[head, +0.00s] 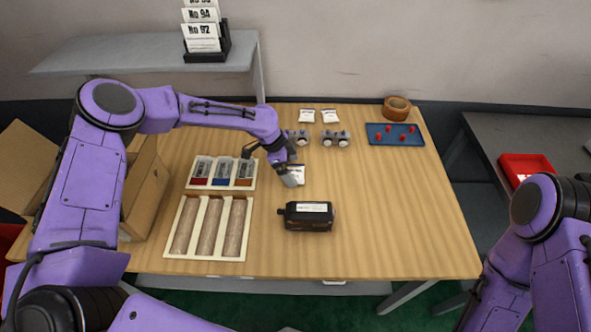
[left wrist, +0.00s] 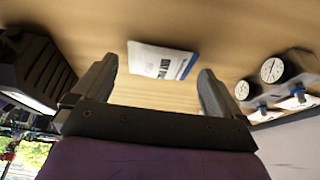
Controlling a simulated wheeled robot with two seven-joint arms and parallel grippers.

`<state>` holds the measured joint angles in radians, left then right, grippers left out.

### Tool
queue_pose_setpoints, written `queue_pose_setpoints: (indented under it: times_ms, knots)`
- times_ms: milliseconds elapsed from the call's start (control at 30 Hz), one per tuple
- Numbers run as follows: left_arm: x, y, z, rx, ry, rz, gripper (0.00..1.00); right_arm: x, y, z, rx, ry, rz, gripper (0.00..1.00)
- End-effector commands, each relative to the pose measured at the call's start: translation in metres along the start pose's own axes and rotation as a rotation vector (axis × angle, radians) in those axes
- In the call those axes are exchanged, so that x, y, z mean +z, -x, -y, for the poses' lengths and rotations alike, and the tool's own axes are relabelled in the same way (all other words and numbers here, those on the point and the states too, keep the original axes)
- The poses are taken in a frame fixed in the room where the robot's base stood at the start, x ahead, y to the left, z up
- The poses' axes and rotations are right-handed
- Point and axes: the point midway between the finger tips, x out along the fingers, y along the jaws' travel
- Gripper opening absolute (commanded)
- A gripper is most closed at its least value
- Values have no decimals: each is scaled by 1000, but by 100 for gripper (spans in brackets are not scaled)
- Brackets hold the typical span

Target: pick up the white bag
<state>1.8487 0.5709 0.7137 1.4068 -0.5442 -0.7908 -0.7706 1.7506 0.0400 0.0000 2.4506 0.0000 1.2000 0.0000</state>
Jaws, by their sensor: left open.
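A small white bag (head: 299,171) with dark print and a blue edge lies on the wooden table, partly hidden by my left gripper (head: 288,172) in the head view. In the left wrist view the bag (left wrist: 163,60) lies flat ahead of my left gripper (left wrist: 156,66), roughly centred in the gap between its fingers. That gripper is open, with nothing held between its fingers. Two more small white packets (head: 318,116) lie at the back of the table. My right arm shows at the right of the head view, but its gripper is out of view.
Two gauge units (head: 334,139) stand just behind the bag. White trays with coloured packs (head: 223,174) and brown rolls (head: 208,228) are to the left. A blue tray (head: 395,134) is back right. The table's right front is clear.

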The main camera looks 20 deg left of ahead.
Motion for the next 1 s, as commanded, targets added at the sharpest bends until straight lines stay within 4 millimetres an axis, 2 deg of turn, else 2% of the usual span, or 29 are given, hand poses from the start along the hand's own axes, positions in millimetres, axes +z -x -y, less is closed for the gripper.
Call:
queue_pose_setpoints:
  times_ms: [100, 300, 333, 467, 833, 1000]
  knots:
    - [0, -12, 0, 0, 0, 1, 100, -2, 4, 0, 0, 0, 0, 98]
    - [1, -14, 1, -2, 0, 0, 100, -1, 3, 0, 0, 0, 0, 98]
    - [1, -14, 0, -2, 0, 0, 94, -1, 3, 0, 0, 0, 0, 98]
    - [1, -14, 0, -2, 0, 0, 51, -1, 3, 0, 0, 0, 0, 98]
    - [-1, -9, 1, -2, 0, 0, 50, 0, 1, 0, 0, 0, 0, 98]
    - [-12, 15, 2, -6, -3, -2, 50, 2, -5, 0, 0, 0, 0, 98]
